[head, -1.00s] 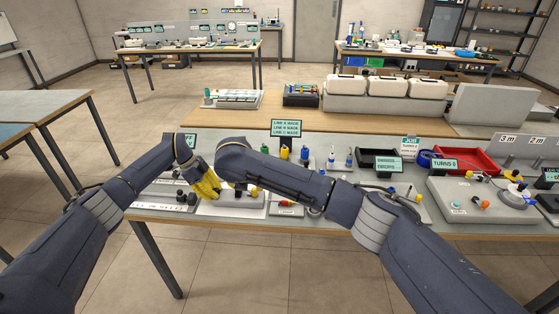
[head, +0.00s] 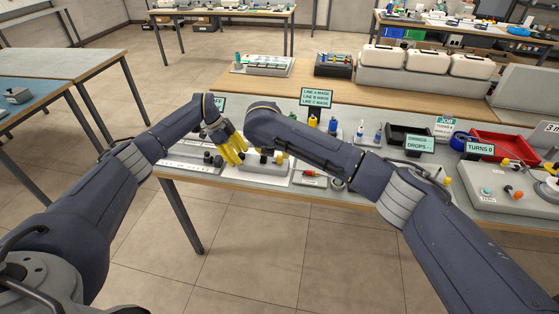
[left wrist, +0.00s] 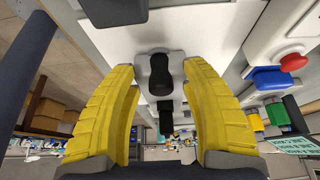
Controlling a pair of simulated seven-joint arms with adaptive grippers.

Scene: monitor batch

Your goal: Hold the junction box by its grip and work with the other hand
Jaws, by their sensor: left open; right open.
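The junction box appears to be the low grey box (head: 268,168) on a white mat on the bench. In the left wrist view a black grip (left wrist: 160,74) stands up from a grey plate. My left gripper (head: 236,153) is open, its yellow fingers on either side of the grip with a gap at each side (left wrist: 163,100). My right gripper (head: 281,158) is mostly hidden behind its own forearm; only a little yellow shows, close over the box.
A green-lettered line sign (head: 317,98) stands behind the box, with blue and yellow plugs nearby. To the right are a black bin (head: 408,138), a red tray (head: 500,146) and a grey panel with knobs (head: 505,190). The bench's front edge is close.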

